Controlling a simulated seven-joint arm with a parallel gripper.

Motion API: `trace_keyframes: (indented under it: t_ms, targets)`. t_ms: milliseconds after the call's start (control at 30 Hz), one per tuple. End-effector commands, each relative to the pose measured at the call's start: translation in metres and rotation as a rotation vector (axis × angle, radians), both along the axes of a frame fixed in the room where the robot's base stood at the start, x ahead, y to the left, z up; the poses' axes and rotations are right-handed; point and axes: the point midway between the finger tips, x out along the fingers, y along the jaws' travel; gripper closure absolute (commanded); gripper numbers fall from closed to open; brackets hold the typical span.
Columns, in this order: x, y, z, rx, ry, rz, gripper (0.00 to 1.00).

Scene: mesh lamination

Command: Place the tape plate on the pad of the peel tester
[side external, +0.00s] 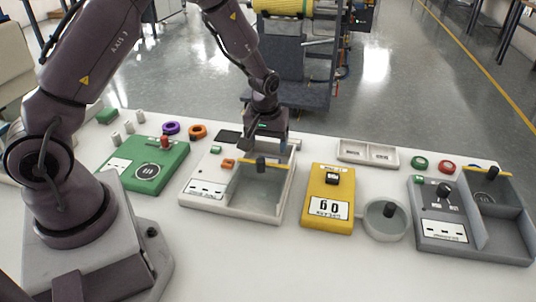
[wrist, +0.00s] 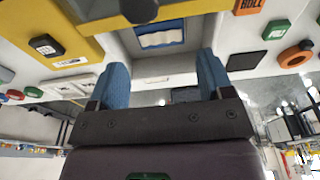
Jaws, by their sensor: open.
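My gripper (side external: 268,140) is over the back edge of a white open-topped machine (side external: 262,213) in the side view. In the wrist view its two blue fingers stand wide apart with nothing between them (wrist: 164,75). A blue and white striped piece (wrist: 160,34) lies inside the machine's recess, beyond the fingertips in the wrist view. A flat black square (wrist: 247,60) lies beside the machine; it also shows in the side view (side external: 228,136). I cannot tell for certain which item is the tape plate, or which station is the peel tester and its pad.
A green station (side external: 168,178) stands left, a yellow one (side external: 318,212) and a round grey dish (side external: 386,230) right, and a grey two-bay station (side external: 440,247) far right. A shallow white tray (side external: 368,153) is behind. Purple (side external: 171,128) and orange (side external: 198,132) rings lie back left. The front table is clear.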

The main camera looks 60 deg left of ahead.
Motion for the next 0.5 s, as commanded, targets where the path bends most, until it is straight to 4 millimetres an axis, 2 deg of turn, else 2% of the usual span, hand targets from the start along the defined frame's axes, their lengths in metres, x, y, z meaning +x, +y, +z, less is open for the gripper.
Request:
trace_keyframes:
  t_ms: [33,100,200,433,500]
  targets:
    - [0.000,-0.002,0.013,0.000,-0.004,-0.001,0.27]
    - [-0.002,-0.003,0.027,0.001,-0.003,-0.002,0.27]
    - [-0.004,-0.005,0.043,0.000,-0.003,-0.002,0.27]
    - [-0.008,-0.008,0.066,-0.003,-0.006,-0.010,0.27]
    - [-0.012,-0.013,0.081,-0.012,-0.021,-0.033,0.27]
